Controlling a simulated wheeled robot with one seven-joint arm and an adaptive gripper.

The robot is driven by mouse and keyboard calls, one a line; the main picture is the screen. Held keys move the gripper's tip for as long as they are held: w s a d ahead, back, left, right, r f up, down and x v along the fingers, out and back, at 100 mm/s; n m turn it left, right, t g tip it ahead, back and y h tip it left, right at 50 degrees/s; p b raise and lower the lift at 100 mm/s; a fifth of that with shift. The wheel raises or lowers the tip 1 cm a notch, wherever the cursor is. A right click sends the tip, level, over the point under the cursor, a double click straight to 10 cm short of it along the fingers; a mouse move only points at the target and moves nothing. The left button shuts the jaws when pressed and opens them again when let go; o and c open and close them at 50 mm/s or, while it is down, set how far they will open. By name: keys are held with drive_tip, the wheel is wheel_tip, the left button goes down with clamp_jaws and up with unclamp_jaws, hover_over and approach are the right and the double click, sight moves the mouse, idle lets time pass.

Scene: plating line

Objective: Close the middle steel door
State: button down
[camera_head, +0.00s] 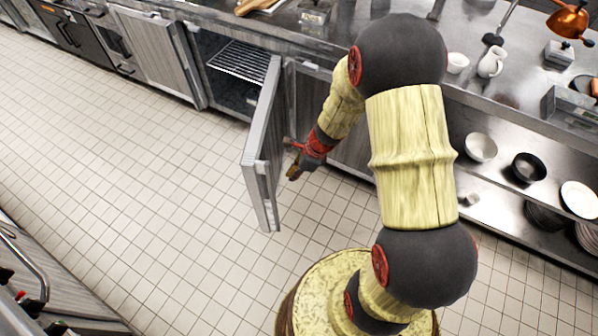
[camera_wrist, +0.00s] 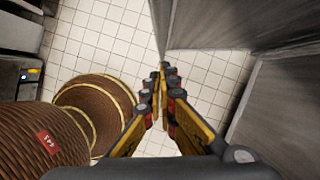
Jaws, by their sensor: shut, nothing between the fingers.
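The middle steel door (camera_head: 264,150) stands wide open in the head view, swung out from the counter over the tiled floor. Behind it the compartment (camera_head: 238,75) shows a wire shelf. My gripper (camera_head: 292,175) is just right of the door, near its outer part, with its fingers shut and empty. In the wrist view the shut fingertips (camera_wrist: 162,72) lie close to the edge of a grey steel panel (camera_wrist: 210,25), which looks like the door. I cannot tell whether they touch it.
Another steel door (camera_head: 155,55) is left of the open compartment. The counter above holds a white jug (camera_head: 491,62) and other kitchenware. Bowls (camera_head: 481,148) and plates (camera_head: 580,199) stand on a lower shelf at right. The tiled floor (camera_head: 130,170) left of the door is clear.

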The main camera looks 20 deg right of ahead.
drive_tip(key=shift+w+a+f+b, duration=0.2)
drive_tip(key=shift+w+a, duration=0.4)
drive_tip(key=shift+a, duration=0.3)
drive_tip(key=shift+w+a+f+b, duration=0.1)
drive_tip(key=shift+w+a+b, duration=0.1)
drive_tip(key=shift+w+a, duration=0.55)
drive_tip(key=shift+s+a, duration=0.2)
